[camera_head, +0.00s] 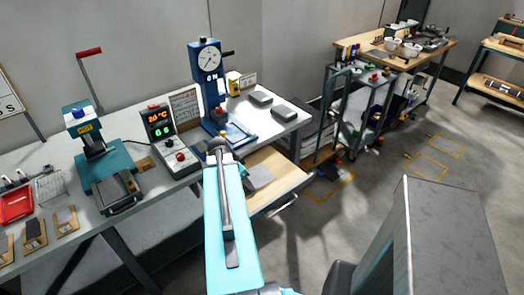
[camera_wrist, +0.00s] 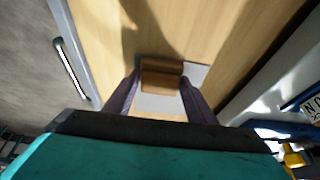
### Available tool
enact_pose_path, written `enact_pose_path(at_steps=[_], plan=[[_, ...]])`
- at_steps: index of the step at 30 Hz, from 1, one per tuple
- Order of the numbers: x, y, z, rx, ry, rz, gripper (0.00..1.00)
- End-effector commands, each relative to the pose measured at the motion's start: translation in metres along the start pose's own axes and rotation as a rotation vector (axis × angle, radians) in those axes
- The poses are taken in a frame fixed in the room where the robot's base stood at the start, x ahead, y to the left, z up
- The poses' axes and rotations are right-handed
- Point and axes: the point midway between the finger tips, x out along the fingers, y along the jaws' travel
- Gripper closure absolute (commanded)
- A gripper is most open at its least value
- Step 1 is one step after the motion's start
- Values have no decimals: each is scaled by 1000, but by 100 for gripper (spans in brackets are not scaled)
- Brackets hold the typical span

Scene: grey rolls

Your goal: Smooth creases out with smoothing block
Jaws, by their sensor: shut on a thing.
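In the wrist view my gripper (camera_wrist: 160,90) is shut on a brown wooden smoothing block (camera_wrist: 160,76), with one finger on each side of it. The block is over a flat light grey sheet (camera_wrist: 165,103) on a pale wooden surface. I cannot tell whether the block touches the sheet, and no creases can be made out. In the head view the grey sheet (camera_head: 258,177) lies in the open wooden drawer (camera_head: 284,170) under the bench. My teal arm hides part of the drawer, and the gripper and block cannot be made out there.
The grey bench (camera_head: 140,158) carries a blue dial press (camera_head: 207,75), a display box (camera_head: 165,135), a teal press (camera_head: 103,170) and a red tray (camera_head: 15,204). Two dark blocks lie at its right end.

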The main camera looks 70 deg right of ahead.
Motion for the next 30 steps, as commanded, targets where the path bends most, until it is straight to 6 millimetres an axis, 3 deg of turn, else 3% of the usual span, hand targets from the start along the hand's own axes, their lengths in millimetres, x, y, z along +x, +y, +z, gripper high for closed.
enact_pose_path(at_steps=[3,8,30], plan=[[-3,5,10,-1,-1,0,71],[-29,3,0,-2,1,-4,71],[-82,-1,-14,-15,0,-8,71]])
